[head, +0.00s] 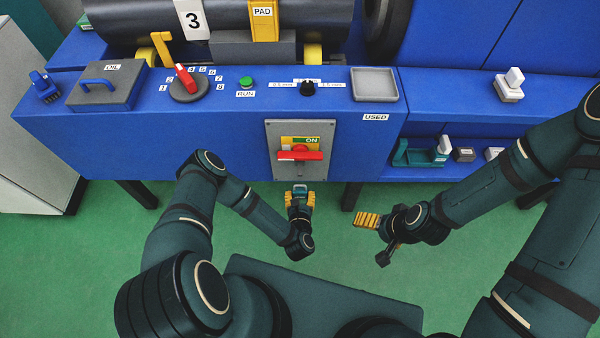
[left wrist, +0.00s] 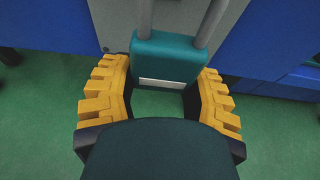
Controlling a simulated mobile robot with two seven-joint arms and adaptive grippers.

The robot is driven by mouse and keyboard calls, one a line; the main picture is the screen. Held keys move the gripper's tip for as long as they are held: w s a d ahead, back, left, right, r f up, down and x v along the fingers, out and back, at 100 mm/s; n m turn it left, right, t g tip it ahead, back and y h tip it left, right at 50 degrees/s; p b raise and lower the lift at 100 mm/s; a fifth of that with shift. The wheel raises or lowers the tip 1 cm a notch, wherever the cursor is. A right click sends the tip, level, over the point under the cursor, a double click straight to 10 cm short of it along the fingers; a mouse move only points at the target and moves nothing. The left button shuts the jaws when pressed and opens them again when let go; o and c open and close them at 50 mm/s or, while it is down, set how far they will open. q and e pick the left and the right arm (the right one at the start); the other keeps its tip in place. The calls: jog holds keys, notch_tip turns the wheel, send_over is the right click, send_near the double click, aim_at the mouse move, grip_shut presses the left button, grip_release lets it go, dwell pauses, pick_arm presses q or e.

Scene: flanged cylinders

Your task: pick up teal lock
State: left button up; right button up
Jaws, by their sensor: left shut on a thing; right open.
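The teal lock (left wrist: 168,60) has a grey shackle and a pale label strip; in the left wrist view it sits between the yellow fingers of my left gripper (left wrist: 160,95). In the head view the lock (head: 299,188) is a small teal patch at the tips of my left gripper (head: 300,195), just below the grey switch panel (head: 273,165). My left gripper is shut on the lock. My right gripper (head: 376,238) is open and empty, to the right and lower, over the green floor.
The panel carries a red switch handle (head: 300,156) beside the word ON. The blue bench (head: 150,140) holds a red-handled dial (head: 186,84), a green RUN button (head: 246,82) and a grey USED tray (head: 374,83). A shelf with small items is at right. The floor below is clear.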

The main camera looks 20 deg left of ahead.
pick_arm(q)
jog(key=shift+p+v, duration=0.3)
jog(key=shift+v, duration=0.9)
jog(key=shift+f, duration=0.1)
